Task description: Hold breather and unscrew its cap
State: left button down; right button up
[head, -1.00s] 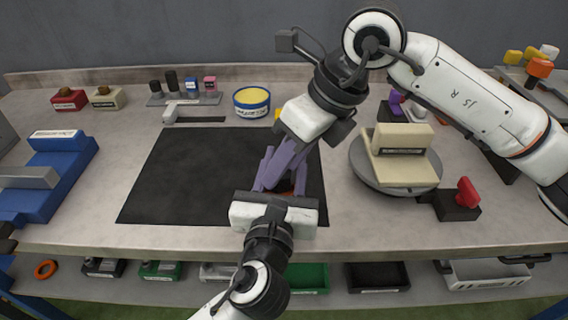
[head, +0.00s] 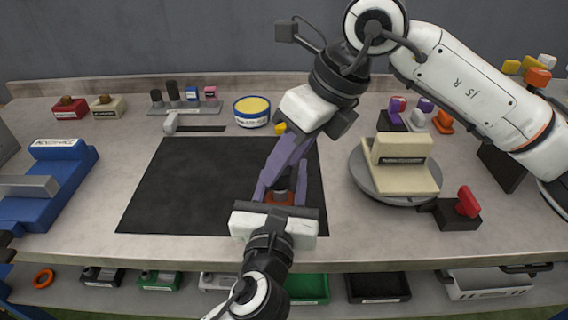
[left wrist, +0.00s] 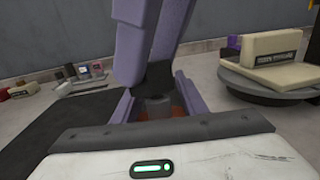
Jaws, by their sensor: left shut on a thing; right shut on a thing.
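The breather (head: 280,197) is a small part with an orange lower band and a grey upper part, over the right edge of the black mat (head: 190,185). My left gripper (head: 281,187) reaches it from the front, with its purple fingers on either side, shut on it. In the left wrist view the breather (left wrist: 156,106) stands roughly upright between those fingers. My right gripper (head: 278,175) comes down from above, shut on the dark top of the breather, which I take as the cap (left wrist: 154,77). The fingers hide much of both parts.
A round turntable (head: 363,180) with a cream block (head: 405,175) stands to the right, beside a red-handled black block (head: 458,210). A yellow-topped tin (head: 252,112) stands behind, and a blue fixture (head: 60,180) at left. Most of the mat is clear.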

jog(key=shift+r, duration=0.25)
jog(key=shift+w+r, duration=0.2)
jog(key=shift+r, duration=0.6)
jog(key=shift+w+r, duration=0.15)
jog(key=shift+r, duration=0.65)
jog(key=shift+w+r, duration=0.2)
jog(key=shift+r, duration=0.6)
pick_arm(q)
jog(key=c, duration=1)
grip_release()
